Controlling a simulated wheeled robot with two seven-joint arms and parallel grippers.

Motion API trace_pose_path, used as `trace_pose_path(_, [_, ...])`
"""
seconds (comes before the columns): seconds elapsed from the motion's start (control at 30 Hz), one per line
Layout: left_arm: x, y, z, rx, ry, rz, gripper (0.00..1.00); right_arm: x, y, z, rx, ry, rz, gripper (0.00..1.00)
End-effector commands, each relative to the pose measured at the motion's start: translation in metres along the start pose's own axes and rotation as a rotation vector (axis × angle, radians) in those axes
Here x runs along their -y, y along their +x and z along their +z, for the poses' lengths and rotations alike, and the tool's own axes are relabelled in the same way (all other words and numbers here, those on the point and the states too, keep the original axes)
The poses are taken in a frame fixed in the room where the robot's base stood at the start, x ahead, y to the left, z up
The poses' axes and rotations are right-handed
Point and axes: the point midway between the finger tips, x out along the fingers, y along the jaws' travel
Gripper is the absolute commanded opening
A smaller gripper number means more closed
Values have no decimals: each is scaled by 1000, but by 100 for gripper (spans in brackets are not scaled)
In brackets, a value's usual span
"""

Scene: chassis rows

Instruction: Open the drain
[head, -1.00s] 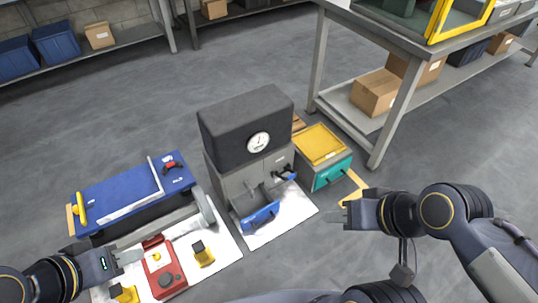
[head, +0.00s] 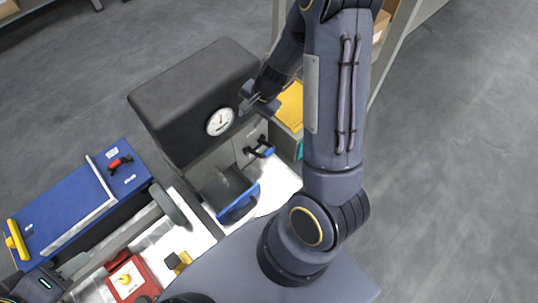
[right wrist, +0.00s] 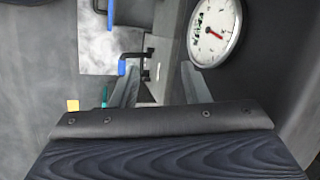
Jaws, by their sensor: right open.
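The grey machine with a dark hood (head: 195,85) carries a round dial gauge (head: 220,121). Low on its front is a black drain valve with a blue-tipped lever (head: 265,152). The lever also shows in the right wrist view (right wrist: 121,66), beyond the left finger. My right gripper (head: 247,103) is above the valve and beside the gauge. In the right wrist view it is open (right wrist: 160,82), with nothing between its fingers. My left gripper (head: 72,266) is at the lower left edge, partly cut off; its jaw state is unclear.
A blue-fronted grey tray (head: 240,203) sticks out below the machine, left of the valve. A bin with a yellow top (head: 290,107) stands to its right, partly behind my right arm. A blue cart (head: 65,212) and a red box (head: 130,280) are at left.

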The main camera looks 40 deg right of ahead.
Motion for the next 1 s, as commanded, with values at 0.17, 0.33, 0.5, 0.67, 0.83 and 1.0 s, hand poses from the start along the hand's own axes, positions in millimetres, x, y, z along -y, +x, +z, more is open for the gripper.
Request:
trace_pose_path(0.17, [12, 27, 14, 0, 0, 0, 36, -49, 99, -50, -106, 162, 142, 42])
trace_pose_path(0.33, [17, 37, 18, 0, 0, 0, 36, -80, 143, -76, -188, 235, 218, 42])
trace_pose_path(0.5, [18, 40, 20, 0, 0, 0, 36, -92, 158, -86, -220, 257, 242, 42])
trace_pose_path(0.67, [21, 47, 24, 0, 0, 0, 36, -96, 171, -88, -220, 260, 243, 42])
trace_pose_path(0.83, [27, 59, 30, 0, 0, 0, 36, -104, 197, -93, -219, 258, 243, 42])
trace_pose_path(1.0, [32, 70, 35, 0, 0, 0, 36, -110, 222, -98, -219, 258, 242, 42])
